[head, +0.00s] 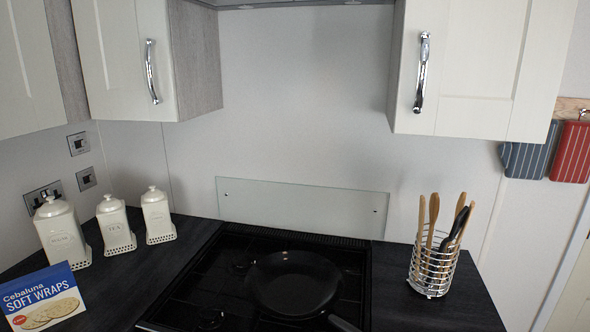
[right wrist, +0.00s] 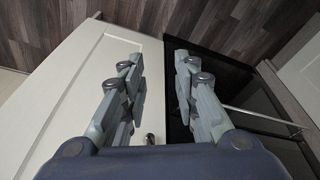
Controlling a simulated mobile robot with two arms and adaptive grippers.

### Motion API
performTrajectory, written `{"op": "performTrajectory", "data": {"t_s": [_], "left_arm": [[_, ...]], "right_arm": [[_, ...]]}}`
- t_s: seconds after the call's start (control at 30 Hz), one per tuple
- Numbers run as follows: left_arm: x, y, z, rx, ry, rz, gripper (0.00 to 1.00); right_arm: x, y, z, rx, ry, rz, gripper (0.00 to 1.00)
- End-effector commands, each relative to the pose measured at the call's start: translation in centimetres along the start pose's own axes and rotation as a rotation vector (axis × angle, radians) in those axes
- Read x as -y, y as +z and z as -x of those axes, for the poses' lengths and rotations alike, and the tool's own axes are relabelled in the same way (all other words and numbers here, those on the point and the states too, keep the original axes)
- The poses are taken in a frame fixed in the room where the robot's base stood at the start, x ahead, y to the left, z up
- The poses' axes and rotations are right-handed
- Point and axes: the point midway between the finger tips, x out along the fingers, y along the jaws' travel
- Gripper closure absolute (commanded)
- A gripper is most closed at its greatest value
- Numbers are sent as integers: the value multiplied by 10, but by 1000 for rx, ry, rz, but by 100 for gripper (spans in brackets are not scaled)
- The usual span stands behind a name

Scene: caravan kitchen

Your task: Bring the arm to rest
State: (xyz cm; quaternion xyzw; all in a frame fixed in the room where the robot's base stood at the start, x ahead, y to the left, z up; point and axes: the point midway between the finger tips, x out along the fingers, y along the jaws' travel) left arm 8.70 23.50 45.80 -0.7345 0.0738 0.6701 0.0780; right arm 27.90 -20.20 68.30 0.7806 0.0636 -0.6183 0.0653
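My right gripper (right wrist: 158,85) shows in the right wrist view with its two fingers spread apart and nothing between them. It hangs in front of a cream cabinet door (right wrist: 75,85) and a dark glossy oven front (right wrist: 182,120), with the wood-look floor beyond. Whether it touches the door I cannot tell. Neither gripper is in the head view. My left gripper is not in any view.
A black pan (head: 293,282) sits on the dark hob (head: 220,268). A wire utensil holder (head: 432,270) stands right of it. White canisters (head: 116,225) and a Soft Wraps box (head: 42,298) are at left. Wall cabinets (head: 470,70) hang above.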

Motion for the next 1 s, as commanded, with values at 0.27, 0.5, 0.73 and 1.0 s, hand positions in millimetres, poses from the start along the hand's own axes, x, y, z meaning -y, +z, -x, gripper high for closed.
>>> {"op": "performTrajectory", "data": {"t_s": [0.27, 0.5, 0.73, 1.0], "left_arm": [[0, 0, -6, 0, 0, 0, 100], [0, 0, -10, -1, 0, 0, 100], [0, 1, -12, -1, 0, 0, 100], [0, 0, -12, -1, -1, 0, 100]], "right_arm": [[5, 77, -105, 59, -6, 11, 72], [8, 161, -162, 103, -10, 22, 72], [8, 224, -184, 130, -12, 29, 72], [7, 242, -186, 137, -13, 32, 72]]}}
